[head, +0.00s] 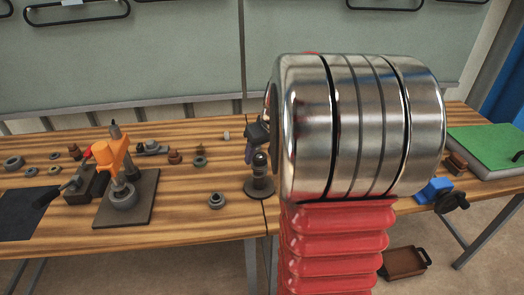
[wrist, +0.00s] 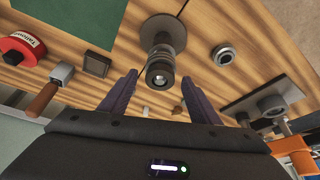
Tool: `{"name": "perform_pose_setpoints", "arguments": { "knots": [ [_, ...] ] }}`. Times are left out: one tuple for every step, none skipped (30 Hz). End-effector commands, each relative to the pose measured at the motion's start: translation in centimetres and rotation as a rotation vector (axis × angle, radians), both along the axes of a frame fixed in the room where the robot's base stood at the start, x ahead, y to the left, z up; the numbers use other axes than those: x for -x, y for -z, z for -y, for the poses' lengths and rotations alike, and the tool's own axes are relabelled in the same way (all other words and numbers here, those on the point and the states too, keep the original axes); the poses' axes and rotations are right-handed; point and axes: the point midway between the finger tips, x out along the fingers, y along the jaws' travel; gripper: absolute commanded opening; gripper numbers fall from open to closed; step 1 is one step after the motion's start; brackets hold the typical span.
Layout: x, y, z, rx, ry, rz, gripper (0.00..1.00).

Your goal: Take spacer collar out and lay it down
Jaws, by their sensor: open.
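The orange screw press (head: 113,150) stands on a dark plate at the left of the bench. A grey round collar-like part (head: 123,196) sits on the plate under its spindle; it also shows at the right of the wrist view (wrist: 272,105). I cannot tell for sure whether this is the spacer collar. My gripper (head: 250,150) is open and empty, partly hidden by my arm. In the wrist view its two fingers (wrist: 160,78) are spread, with a dark upright post (wrist: 161,66) on a round base seen between and beyond the tips. Contact with the post is not visible.
The post (head: 259,175) stands near the bench's front edge. A loose grey ring (head: 216,201) lies between it and the press. Several small rings and nuts lie at the left. A blue vise (head: 434,189) is at the right. Bare wood lies around the loose ring.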

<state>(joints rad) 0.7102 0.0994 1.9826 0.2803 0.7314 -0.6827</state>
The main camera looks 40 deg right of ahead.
Motion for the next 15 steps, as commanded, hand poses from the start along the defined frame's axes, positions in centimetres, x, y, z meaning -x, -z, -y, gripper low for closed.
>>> {"name": "perform_pose_setpoints", "arguments": {
  "knots": [
    [0.01, -0.01, 0.0, 0.0, 0.0, 0.0, 0.57],
    [0.01, -0.01, 0.0, 0.0, 0.0, 0.0, 0.57],
    [0.02, -0.01, 0.01, 0.0, 0.0, 0.0, 0.57],
    [0.02, -0.01, 0.01, 0.0, 0.0, 0.0, 0.54],
    [0.02, -0.01, 0.01, 0.0, 0.0, 0.0, 0.52],
    [0.02, -0.02, 0.02, 0.0, 0.0, 0.0, 0.5],
    [0.02, -0.02, 0.02, 0.0, 0.0, 0.0, 0.47],
    [0.02, -0.02, 0.02, 0.0, 0.0, 0.0, 0.45],
    [0.03, -0.02, 0.03, 0.0, 0.001, 0.0, 0.42],
    [0.03, -0.02, 0.03, 0.0, 0.001, 0.0, 0.4],
    [0.03, -0.03, 0.02, 0.0, 0.001, 0.0, 0.38],
    [0.04, -0.03, 0.02, 0.0, 0.001, 0.0, 0.35],
    [0.04, -0.03, 0.02, 0.0, 0.001, 0.0, 0.33],
    [0.04, -0.03, 0.03, 0.0, 0.001, 0.0, 0.31],
    [0.04, -0.03, 0.03, 0.0, 0.001, 0.0, 0.28]
  ]
}}
